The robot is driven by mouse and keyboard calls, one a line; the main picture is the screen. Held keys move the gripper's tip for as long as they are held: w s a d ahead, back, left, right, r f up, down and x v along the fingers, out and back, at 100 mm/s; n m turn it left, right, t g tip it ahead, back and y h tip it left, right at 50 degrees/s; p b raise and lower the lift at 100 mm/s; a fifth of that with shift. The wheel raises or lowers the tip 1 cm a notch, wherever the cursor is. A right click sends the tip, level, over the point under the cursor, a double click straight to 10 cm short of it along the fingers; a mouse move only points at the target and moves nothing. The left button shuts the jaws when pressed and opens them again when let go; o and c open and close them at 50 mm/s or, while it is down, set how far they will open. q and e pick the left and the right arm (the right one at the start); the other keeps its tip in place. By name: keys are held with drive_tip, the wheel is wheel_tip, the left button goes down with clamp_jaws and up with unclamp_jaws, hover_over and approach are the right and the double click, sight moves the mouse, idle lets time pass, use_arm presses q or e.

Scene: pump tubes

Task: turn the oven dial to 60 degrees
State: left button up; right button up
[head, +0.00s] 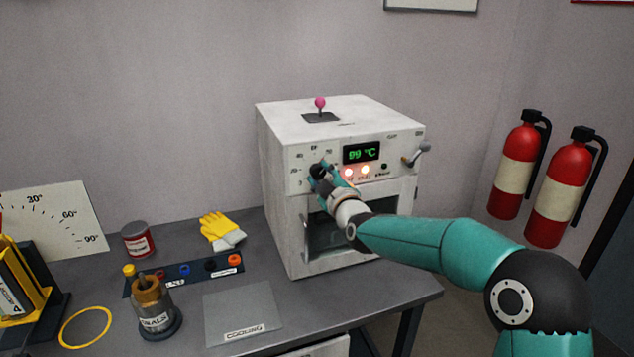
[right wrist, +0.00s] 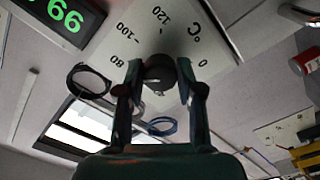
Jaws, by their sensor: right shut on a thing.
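My left gripper is not in view.
A lever (head: 415,154) is at the panel's right, and a pink-knobbed stick (head: 320,104) is on the oven top. Left on the bench are yellow gloves (head: 220,229), a red can (head: 138,240) and a cooling plate (head: 243,308). Fire extinguishers (head: 557,190) hang at right.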

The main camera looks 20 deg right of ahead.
drive_tip(key=n, duration=0.4)
drive_tip(key=shift+a+n, duration=0.1)
drive_tip(key=shift+n, duration=0.3)
drive_tip(key=shift+f+n, duration=0.1)
drive_tip(key=shift+n, duration=1.6)
drive_tip(key=shift+f, duration=0.1)
drive_tip(key=o, duration=1.2)
drive_tip(key=shift+a, duration=0.1)
drive_tip(key=shift+c, duration=0.2)
drive_tip(key=shift+s+r, duration=0.1)
drive_tip(key=shift+r, duration=0.1)
